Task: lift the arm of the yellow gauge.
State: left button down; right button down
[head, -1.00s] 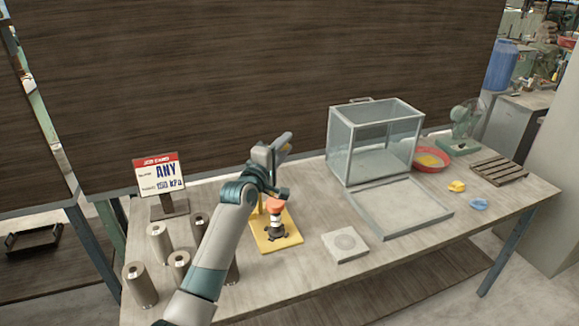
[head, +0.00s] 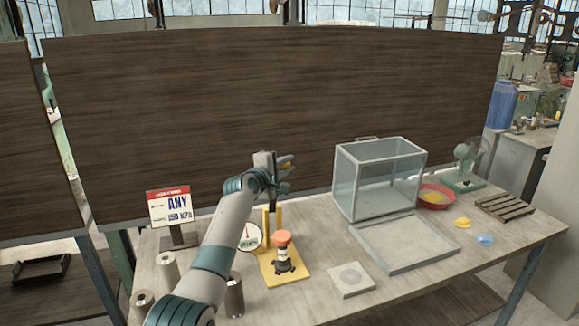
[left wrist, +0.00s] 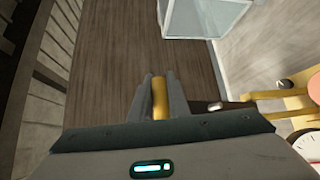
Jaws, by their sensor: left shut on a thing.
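The yellow gauge stands on the table, with a flat yellow base (head: 298,279), upright yellow posts (head: 266,222) and a round white dial (head: 248,237). An orange-red-topped piece (head: 283,240) stands on its base. My left gripper (head: 279,170) is high above the base. In the left wrist view its fingers are shut on a yellow bar (left wrist: 160,98), which looks like the handle of the gauge's arm. A bit of yellow also shows at the fingers in the head view. My wrist and gripper hide most of the gauge's arm. My right gripper is out of view.
A job card (head: 170,207) and several grey cylinders (head: 234,296) stand at the left. A glass box (head: 380,180), a grey tray (head: 405,244) and a white square plate (head: 351,280) are to the right. A dark wooden panel (head: 290,110) rises behind the table.

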pick_arm(q)
jog(key=shift+w+a+f, duration=0.1)
jog(key=shift+a+f, duration=0.2)
jog(key=shift+f, duration=0.25)
jog(key=shift+a+f, duration=0.3)
jog(key=shift+f, duration=0.25)
jog(key=c, duration=1.7)
grip_release()
jog(key=shift+w+a+f, duration=0.15)
jog(key=shift+w+a, duration=0.05)
jog(key=shift+w, duration=0.1)
jog(key=shift+s, duration=0.2)
jog(key=shift+d+r+b+v, duration=0.15)
jog(key=shift+b+v, duration=0.5)
jog(key=shift+v, duration=2.15)
jog(key=shift+r+b+v, duration=0.15)
jog(key=shift+b+v, duration=0.55)
jog(key=shift+v, duration=2.15)
jog(key=shift+d+r+b+v, duration=0.15)
jog(key=shift+b+v, duration=0.5)
jog(key=shift+v, duration=2.15)
